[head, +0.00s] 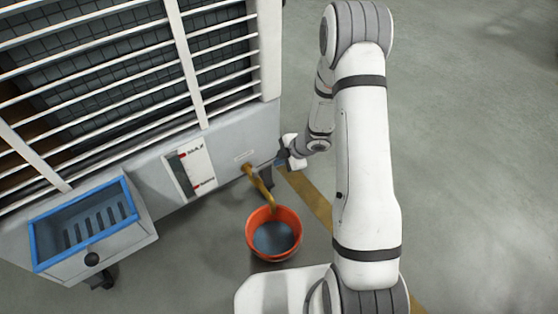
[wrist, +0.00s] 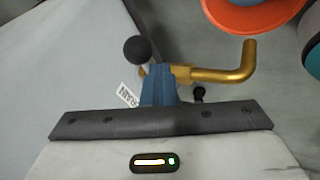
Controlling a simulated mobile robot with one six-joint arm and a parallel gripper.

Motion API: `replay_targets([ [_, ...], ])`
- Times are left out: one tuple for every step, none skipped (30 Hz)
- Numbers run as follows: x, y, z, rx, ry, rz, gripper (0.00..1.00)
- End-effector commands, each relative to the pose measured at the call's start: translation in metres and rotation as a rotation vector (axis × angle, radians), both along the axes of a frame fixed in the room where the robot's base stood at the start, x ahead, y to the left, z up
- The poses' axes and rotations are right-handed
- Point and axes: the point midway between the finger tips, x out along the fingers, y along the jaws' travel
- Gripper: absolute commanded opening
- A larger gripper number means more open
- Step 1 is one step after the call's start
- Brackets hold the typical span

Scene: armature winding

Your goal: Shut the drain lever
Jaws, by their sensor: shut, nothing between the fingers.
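The drain lever shows in the wrist view as a black ball knob (wrist: 137,50), with a bit of brass beside it partly hidden by my fingers. A bent brass drain pipe (wrist: 225,74) runs to the right of my fingers. A white label (wrist: 127,95) reading "DRAIN" lies on the panel to the left. My gripper (wrist: 160,72) is shut and empty, its blue fingers close to the knob's right side; I cannot tell whether they touch. In the head view my gripper (head: 281,160) is beside the cabinet's corner, and the pipe (head: 257,181) points down toward an orange bucket (head: 273,234).
The bucket holds grey-blue liquid and stands on the floor under the pipe. The grey cabinet (head: 225,140) has a gauge with red marks (head: 190,168) and a white-barred front. A blue-rimmed tray (head: 85,222) with a black knob juts out at left. Floor at right is clear.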

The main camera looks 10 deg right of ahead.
Motion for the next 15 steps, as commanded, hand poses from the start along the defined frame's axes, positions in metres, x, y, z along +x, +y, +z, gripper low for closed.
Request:
replay_targets([
  [0.0,0.002,0.0,0.002,0.0,0.004,0.0],
  [0.0,0.002,0.0,0.002,0.0,0.004,0.0],
  [-0.001,0.002,0.0,0.002,0.0,0.004,0.0],
  [-0.002,0.002,0.0,0.002,0.0,0.004,0.0],
  [-0.003,0.001,0.001,0.002,0.001,0.005,0.0],
  [-0.005,0.0,0.001,0.002,0.001,0.004,0.0],
  [-0.007,-0.002,0.002,0.003,0.002,0.003,0.0],
  [-0.009,-0.003,0.003,0.003,0.001,0.003,0.0],
  [-0.013,-0.007,0.004,0.002,0.001,0.002,0.0],
  [-0.017,-0.009,0.006,0.002,0.003,0.001,0.0],
  [-0.02,-0.012,0.007,0.002,0.001,0.002,0.0],
  [-0.026,-0.015,0.009,0.002,0.001,0.004,0.0],
  [-0.027,-0.02,0.018,0.002,-0.002,0.002,0.0],
  [-0.027,-0.025,0.027,0.001,-0.003,0.001,0.0],
  [-0.03,-0.03,0.036,0.0,-0.004,0.0,0.0],
])
